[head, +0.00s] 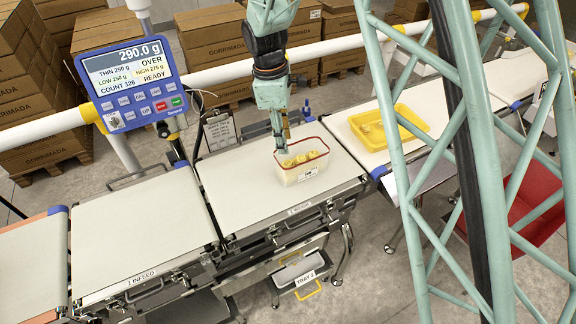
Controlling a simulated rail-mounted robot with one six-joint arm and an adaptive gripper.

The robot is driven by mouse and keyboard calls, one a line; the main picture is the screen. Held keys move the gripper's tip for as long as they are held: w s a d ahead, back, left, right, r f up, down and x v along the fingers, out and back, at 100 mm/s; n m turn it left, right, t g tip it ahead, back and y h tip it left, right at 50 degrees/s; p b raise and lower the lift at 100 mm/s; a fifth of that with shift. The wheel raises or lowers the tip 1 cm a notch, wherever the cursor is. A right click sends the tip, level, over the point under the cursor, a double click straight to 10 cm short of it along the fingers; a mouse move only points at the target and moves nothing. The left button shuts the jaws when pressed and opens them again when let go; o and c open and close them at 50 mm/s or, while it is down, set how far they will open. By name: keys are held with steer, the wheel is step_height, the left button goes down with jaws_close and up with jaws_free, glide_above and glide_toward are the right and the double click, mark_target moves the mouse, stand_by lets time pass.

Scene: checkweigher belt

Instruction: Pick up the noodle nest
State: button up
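A pale tub (291,176) with a red rim stands on the middle weighing belt, with a small label on its front. Several yellow noodle nests (301,159) show inside it, close together near the front. My gripper (281,148) points down from above and its tip is at the tub's back left, beside the nests. The fingers are small and seen nearly edge-on, so I cannot tell whether they are open or touch a nest. A yellow tray (423,124) on the belt to the right also holds a few nests.
A display (132,80) at upper left reads 290.0 g, OVER. The infeed belt (143,232) left of the tub is bare. A red bin (530,187) stands at right, behind my green lattice frame. Cardboard boxes (225,40) stack behind a rail; a drawer marked TRAY 2 (301,272) is below.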

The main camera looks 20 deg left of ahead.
glide_above(288, 162)
steer(key=shift+a+f, duration=0.2)
steer(key=shift+f, duration=1)
steer(key=shift+a+f, duration=0.2)
steer(key=shift+f, duration=0.95)
steer(key=shift+f, duration=0.1)
steer(key=shift+s+d+f, duration=0.15)
steer(key=shift+d+f, duration=0.05)
steer(key=shift+f, duration=1.05)
steer(key=shift+s+d+f, duration=0.1)
steer(key=shift+d+f, duration=0.1)
steer(key=shift+f, duration=1.05)
steer(key=shift+w+f, duration=0.1)
steer(key=shift+f, duration=0.05)
steer(key=shift+r, duration=0.2)
steer(key=c, duration=0.5)
steer(key=shift+a+r, duration=0.1)
steer(key=shift+r, duration=0.05)
